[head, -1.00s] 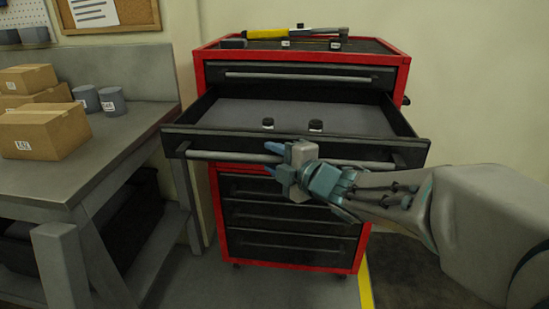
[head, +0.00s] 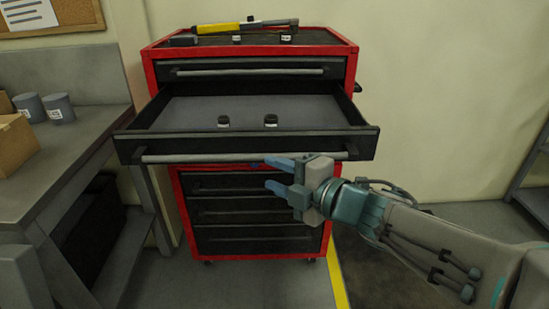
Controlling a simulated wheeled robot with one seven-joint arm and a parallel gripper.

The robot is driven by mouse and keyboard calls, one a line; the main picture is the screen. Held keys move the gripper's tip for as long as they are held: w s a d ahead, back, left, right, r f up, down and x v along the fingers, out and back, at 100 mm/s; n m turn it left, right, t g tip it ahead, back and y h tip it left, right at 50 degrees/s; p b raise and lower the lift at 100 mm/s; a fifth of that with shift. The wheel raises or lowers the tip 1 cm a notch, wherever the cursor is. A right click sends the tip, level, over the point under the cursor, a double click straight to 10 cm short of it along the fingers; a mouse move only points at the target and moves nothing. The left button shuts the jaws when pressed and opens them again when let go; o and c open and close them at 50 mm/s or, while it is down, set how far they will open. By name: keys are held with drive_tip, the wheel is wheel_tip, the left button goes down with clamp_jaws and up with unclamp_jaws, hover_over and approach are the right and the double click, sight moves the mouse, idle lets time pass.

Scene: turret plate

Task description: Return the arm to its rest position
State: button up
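My gripper (head: 272,174) is in front of the red and black tool cabinet, just below the handle of the pulled-out drawer. Its two blue fingers point left and stand apart, with nothing between them. My arm reaches in from the lower right. The drawer (head: 180,117) is pulled out, second from the top, with a grey handle bar (head: 215,158) along its front. Inside the drawer stand two small dark objects with white labels, one on the left (head: 223,122) and one on the right (head: 270,121).
A yellow and black tool (head: 240,27) and several small items lie on the cabinet top. A grey workbench (head: 75,140) with a cardboard box (head: 14,142) and two grey cups stands on the left. A shelf frame (head: 535,175) is at the right edge. Floor right of the cabinet looks clear.

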drive_tip(key=shift+s+d, duration=0.15)
drive_tip(key=shift+s, duration=0.05)
drive_tip(key=w+d+r+m+h+p, duration=0.25)
drive_tip(key=d+m+h+p, duration=0.35)
drive_tip(key=d+m+h, duration=0.75)
drive_tip(key=s+a+f+m+g+y+p, duration=0.1)
drive_tip(key=s+f+m+g+p, duration=0.1)
drive_tip(key=s+m, duration=0.4)
drive_tip(key=s+a+f+m+g+y+p, duration=0.1)
drive_tip(key=s+a+m+g+p, duration=0.1)
drive_tip(key=s+m+g+p, duration=0.2)
drive_tip(key=s+m+g, duration=0.2)
drive_tip(key=s+g, duration=0.1)
drive_tip(key=shift+s+f, duration=0.15)
drive_tip(key=shift+f, duration=0.25)
